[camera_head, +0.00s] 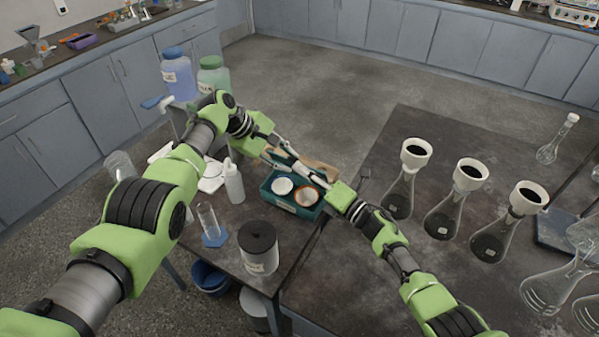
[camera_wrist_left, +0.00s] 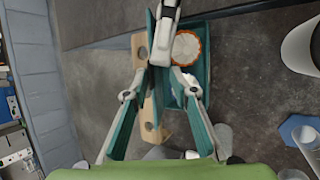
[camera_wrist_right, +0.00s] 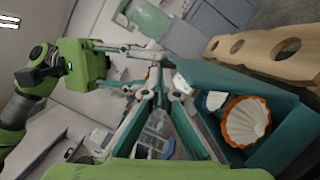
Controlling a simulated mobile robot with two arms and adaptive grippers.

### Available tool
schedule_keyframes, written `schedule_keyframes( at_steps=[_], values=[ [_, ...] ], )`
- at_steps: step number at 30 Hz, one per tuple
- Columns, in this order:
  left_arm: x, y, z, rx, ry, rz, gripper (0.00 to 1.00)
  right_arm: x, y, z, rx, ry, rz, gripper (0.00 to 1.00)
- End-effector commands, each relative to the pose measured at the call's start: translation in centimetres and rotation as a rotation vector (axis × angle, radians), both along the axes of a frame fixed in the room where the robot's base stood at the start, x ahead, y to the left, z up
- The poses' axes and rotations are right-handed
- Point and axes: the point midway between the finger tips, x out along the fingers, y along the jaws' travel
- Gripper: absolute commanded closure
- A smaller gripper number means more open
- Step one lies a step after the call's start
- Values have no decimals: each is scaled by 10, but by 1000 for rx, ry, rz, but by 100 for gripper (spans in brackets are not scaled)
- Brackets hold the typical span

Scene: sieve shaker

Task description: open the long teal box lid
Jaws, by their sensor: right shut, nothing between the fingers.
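The long teal box (camera_head: 292,207) stands near the table's edge with its inside exposed; a white round item and an orange-rimmed fluted white cup (camera_wrist_right: 245,122) sit in it. In the right wrist view, a teal panel that looks like its lid (camera_wrist_right: 230,78) stands raised along the side by a wooden rack. It shows nearly edge-on in the left wrist view (camera_wrist_left: 151,40). My left gripper (camera_head: 276,148) is open above the rack side; its fingers (camera_wrist_left: 160,100) are spread. My right gripper (camera_wrist_right: 163,93) is shut and empty, close beside the lid; contact cannot be told.
The wooden rack with holes (camera_wrist_right: 270,52) lies just behind the box. A white bottle (camera_head: 233,184), a glass cylinder (camera_head: 209,224) and a black-topped jar (camera_head: 259,248) stand left and in front. Several filter flasks (camera_head: 443,212) stand on the right table.

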Motion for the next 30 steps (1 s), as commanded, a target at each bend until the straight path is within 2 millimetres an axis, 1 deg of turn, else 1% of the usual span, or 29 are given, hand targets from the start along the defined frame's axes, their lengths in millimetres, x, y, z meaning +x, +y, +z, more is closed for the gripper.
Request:
schedule_keyframes(
  at_steps=[1,11,16,23,30],
  values=[
    [-3,0,-3,3,9,-3,79,2,-1,6,5,-8,-2,100],
    [-3,0,-3,3,8,-3,79,1,2,6,7,-11,4,100],
    [-2,4,3,1,5,-2,79,1,2,6,6,-11,5,100],
    [-5,18,21,1,2,0,79,0,2,5,4,-9,6,100],
    [-11,45,61,1,-1,2,79,-1,3,3,3,-6,7,100]
  ],
)
